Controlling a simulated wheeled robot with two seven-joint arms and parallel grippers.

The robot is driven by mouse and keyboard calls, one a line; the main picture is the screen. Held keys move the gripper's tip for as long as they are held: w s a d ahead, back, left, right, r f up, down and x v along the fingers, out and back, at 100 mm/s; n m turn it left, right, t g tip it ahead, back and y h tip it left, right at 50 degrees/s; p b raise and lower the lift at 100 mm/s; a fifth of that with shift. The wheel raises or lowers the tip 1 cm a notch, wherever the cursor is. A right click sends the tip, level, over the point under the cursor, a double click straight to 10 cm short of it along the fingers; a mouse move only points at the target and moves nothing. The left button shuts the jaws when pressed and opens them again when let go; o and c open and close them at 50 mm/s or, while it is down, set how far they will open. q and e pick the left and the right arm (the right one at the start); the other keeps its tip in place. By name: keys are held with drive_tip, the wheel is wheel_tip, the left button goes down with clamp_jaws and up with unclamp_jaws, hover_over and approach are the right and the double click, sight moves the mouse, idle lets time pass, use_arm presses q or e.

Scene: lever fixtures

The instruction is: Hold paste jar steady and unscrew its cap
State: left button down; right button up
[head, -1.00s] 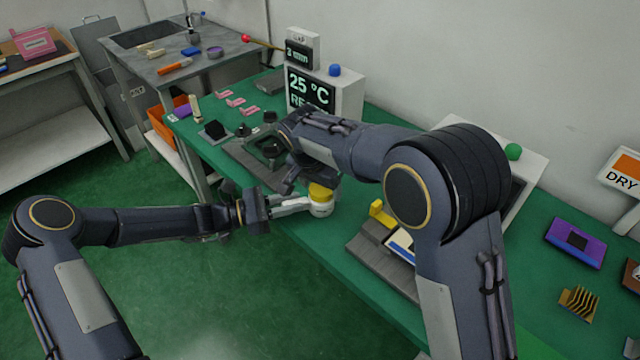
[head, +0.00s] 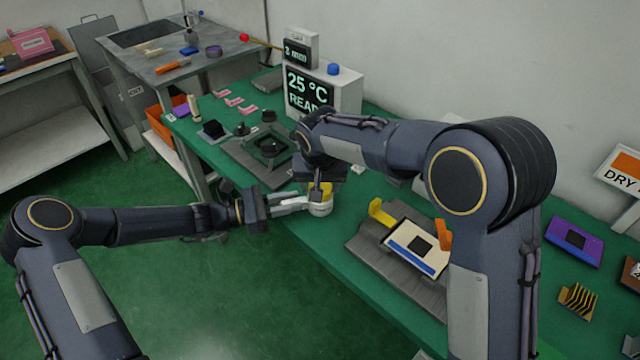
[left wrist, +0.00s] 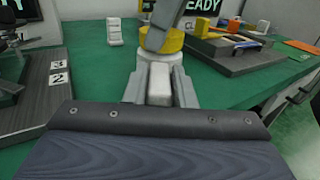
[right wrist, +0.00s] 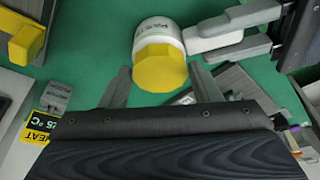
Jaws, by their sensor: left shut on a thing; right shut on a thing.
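The paste jar (head: 320,209) is white with a yellow faceted cap (right wrist: 160,70). It is at the green bench's near edge, upright as far as the head view shows. My left gripper (head: 307,204) reaches in from the left and is shut on the jar's white body (left wrist: 179,72). My right gripper (right wrist: 160,72) comes down from above, shut on the cap, with one finger on each side in the right wrist view. In the head view the right gripper hides most of the cap. In the left wrist view the cap (left wrist: 174,43) sits on the jar.
A grey fixture (head: 266,147) stands behind and left of the jar. To the right is a grey slatted base (head: 375,262) with a yellow block (head: 381,212) and a framed board (head: 415,247). A display box (head: 345,92) stands at the back wall. Bare bench lies in front of the slatted base.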

drive_tip(key=shift+r, duration=0.15)
drive_tip(key=shift+r, duration=0.7)
drive_tip(key=shift+r, duration=0.25)
drive_tip(key=shift+r, duration=1.45)
use_arm(q)
drive_tip(key=c, duration=1.1)
unclamp_jaws()
drive_tip(key=shift+a, duration=0.1)
drive_tip(key=v, duration=1.1)
drive_tip(key=shift+s+a, duration=0.15)
drive_tip(key=shift+a, duration=0.25)
